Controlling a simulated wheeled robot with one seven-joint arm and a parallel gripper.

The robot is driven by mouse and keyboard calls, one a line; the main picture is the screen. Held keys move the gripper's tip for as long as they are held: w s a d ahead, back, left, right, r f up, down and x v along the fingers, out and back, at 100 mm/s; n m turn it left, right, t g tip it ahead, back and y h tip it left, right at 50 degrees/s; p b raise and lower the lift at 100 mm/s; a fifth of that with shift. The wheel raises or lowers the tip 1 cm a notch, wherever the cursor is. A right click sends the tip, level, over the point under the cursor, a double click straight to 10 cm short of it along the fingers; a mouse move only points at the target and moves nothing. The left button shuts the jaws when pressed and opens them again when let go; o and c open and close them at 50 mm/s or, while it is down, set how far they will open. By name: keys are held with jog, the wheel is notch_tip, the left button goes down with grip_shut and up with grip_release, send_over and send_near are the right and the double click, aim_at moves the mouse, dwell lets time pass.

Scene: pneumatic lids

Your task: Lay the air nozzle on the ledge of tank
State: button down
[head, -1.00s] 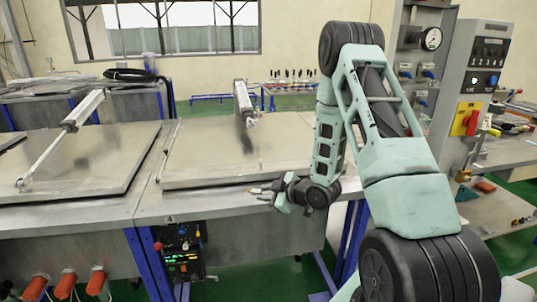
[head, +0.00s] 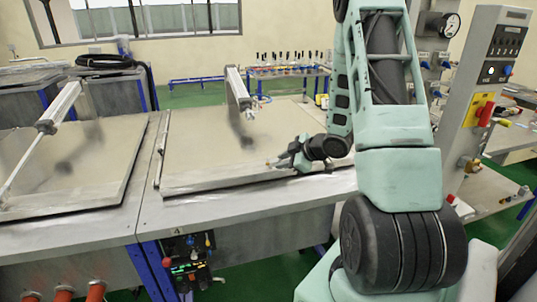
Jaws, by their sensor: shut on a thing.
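My gripper (head: 284,160) is over the front right part of the middle tank's closed metal lid (head: 205,150), pointing left. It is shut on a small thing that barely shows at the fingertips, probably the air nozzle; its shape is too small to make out. The middle tank (head: 230,228) has a flat grey metal ledge (head: 200,208) running along its front, below the lid's edge. I cannot tell whether the gripper touches the lid.
A pneumatic cylinder (head: 238,90) stands at the back of the middle lid. A second tank lid (head: 95,150) with its cylinder (head: 60,107) is at left. A control panel (head: 493,80) stands at right. The front ledge looks clear.

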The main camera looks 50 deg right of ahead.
jog(key=shift+w+f, duration=0.1)
jog(key=shift+w, duration=0.3)
notch_tip(320, 180, down, 10)
jog(key=b, duration=0.8)
jog(key=shift+a+r, duration=0.1)
jog(key=shift+r, duration=0.15)
jog(key=c, duration=1.1)
grip_release()
jog(key=shift+c, duration=0.2)
jog(key=shift+p+v, duration=1.75)
jog(key=shift+v, duration=1.8)
